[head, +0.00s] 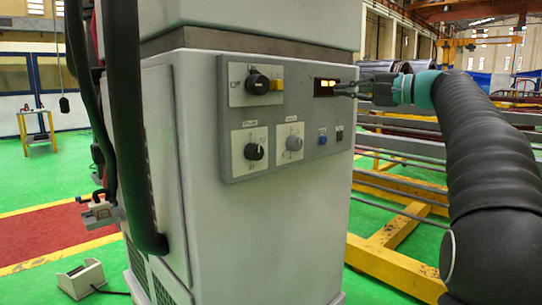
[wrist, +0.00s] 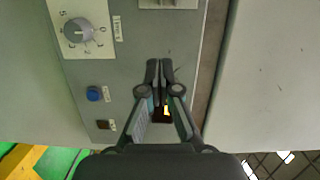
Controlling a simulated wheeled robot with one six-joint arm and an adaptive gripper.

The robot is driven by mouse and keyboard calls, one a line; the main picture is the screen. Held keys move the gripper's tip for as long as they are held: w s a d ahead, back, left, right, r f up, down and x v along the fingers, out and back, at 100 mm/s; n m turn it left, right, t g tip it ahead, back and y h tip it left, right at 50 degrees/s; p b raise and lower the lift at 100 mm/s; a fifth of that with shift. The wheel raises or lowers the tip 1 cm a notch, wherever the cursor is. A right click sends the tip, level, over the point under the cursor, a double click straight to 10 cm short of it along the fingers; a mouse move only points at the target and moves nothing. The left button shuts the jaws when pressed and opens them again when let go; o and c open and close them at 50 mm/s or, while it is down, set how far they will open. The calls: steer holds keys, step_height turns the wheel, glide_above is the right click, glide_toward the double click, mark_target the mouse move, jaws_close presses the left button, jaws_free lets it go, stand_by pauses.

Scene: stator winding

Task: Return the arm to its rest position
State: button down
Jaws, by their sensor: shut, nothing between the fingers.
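My gripper (head: 340,88) is at the upper right of the grey control panel (head: 215,128), beside a small dark window with an orange glow (head: 324,86). In the wrist view my gripper (wrist: 160,65) is shut and empty, its two fingertips together in front of the panel (wrist: 130,60). A bit of the glowing window (wrist: 166,110) shows between the finger links. Whether the fingertips touch the panel I cannot tell. My black sleeved arm comes in from the right in the head view.
The white cabinet (head: 225,230) stands directly in front. The panel bears a black knob (head: 257,82), two lower dials (head: 253,151) (head: 294,142) and a blue button (head: 322,140). Yellow frames (head: 395,265) and long bars stand at right. Green floor (head: 40,185) is open at left.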

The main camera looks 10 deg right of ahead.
steer(key=w+d+f+m+g+h, duration=0.1)
steer(key=d+f+h, duration=0.1)
steer(key=f, duration=0.5)
steer(key=w+d+f+m+h, duration=0.1)
steer(key=d+f+h, duration=0.15)
steer(key=f, duration=0.45)
steer(key=s+a+f+n+g+h, duration=0.1)
steer(key=s+f+g+h, duration=0.15)
steer(key=f, duration=0.35)
steer(key=s+a+f+g+h, duration=0.1)
steer(key=s+a+f, duration=0.1)
steer(key=s+f, duration=0.3)
steer(key=s+a+f+n+h, duration=0.1)
steer(key=s+a+f+n, duration=0.2)
steer(key=s, duration=0.6)
steer(key=s+a+f+n+g+h, duration=0.1)
steer(key=s+a+f+n+h, duration=0.1)
steer(key=s+f, duration=0.6)
steer(key=s+a+f+n+g+h, duration=0.1)
steer(key=s+a+f+n, duration=0.3)
steer(key=s, duration=0.8)
steer(key=shift+s+a+f+h, duration=0.15)
steer(key=shift+a+f+h, duration=0.45)
steer(key=shift+a+f, duration=0.55)
steer(key=shift+d+f, duration=0.1)
steer(key=shift+d, duration=0.05)
